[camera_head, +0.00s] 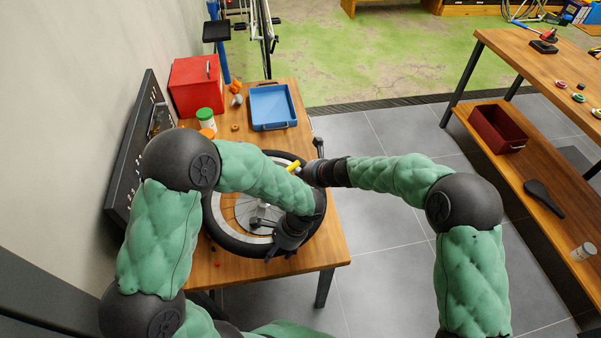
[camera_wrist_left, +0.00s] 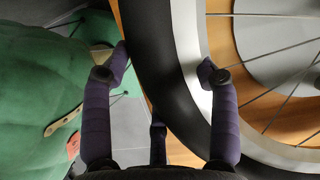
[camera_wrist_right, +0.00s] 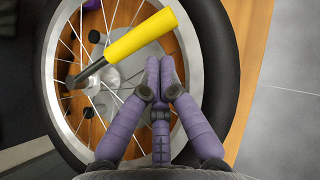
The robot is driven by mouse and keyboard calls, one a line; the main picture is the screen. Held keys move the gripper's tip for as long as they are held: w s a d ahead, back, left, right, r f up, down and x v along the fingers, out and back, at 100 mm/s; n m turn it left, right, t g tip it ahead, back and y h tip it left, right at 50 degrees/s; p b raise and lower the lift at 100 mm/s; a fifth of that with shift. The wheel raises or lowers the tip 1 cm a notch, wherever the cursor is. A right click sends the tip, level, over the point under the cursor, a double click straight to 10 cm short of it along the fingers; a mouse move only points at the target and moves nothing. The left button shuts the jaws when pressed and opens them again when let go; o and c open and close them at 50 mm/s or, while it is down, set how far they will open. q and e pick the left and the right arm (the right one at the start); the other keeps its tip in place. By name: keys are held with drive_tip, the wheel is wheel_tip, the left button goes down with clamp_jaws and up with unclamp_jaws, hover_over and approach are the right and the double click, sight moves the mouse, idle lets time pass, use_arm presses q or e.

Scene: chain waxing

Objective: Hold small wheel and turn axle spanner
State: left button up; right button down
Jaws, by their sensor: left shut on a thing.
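The small wheel lies flat on the wooden table in the head view; its black tyre (camera_head: 224,238) shows at the left. In the left wrist view my left gripper (camera_wrist_left: 166,62) is shut across the tyre (camera_wrist_left: 160,80) and rim, one finger on each side. The axle spanner (camera_wrist_right: 142,36) has a yellow handle and grey head; the head is at the wheel's hub, exact seating unclear. The handle also shows in the head view (camera_head: 293,167). My right gripper (camera_wrist_right: 162,66) has its fingertips together with nothing between them, beside the handle, above the rim.
A blue tray (camera_head: 272,106), a red box (camera_head: 196,85) and a green-lidded jar (camera_head: 205,118) stand at the table's back. A black pegboard (camera_head: 140,130) borders the left. A second table (camera_head: 510,45) with a red bin (camera_head: 498,128) is at right. Floor between is clear.

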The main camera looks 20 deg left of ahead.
drive_tip(key=shift+w+a, duration=0.15)
drive_tip(key=shift+a, duration=0.2)
idle(0.3)
drive_tip(key=shift+w+a+r+n+g, duration=0.1)
drive_tip(key=shift+w+a+n+g, duration=0.2)
drive_tip(key=shift+w+a+n, duration=0.1)
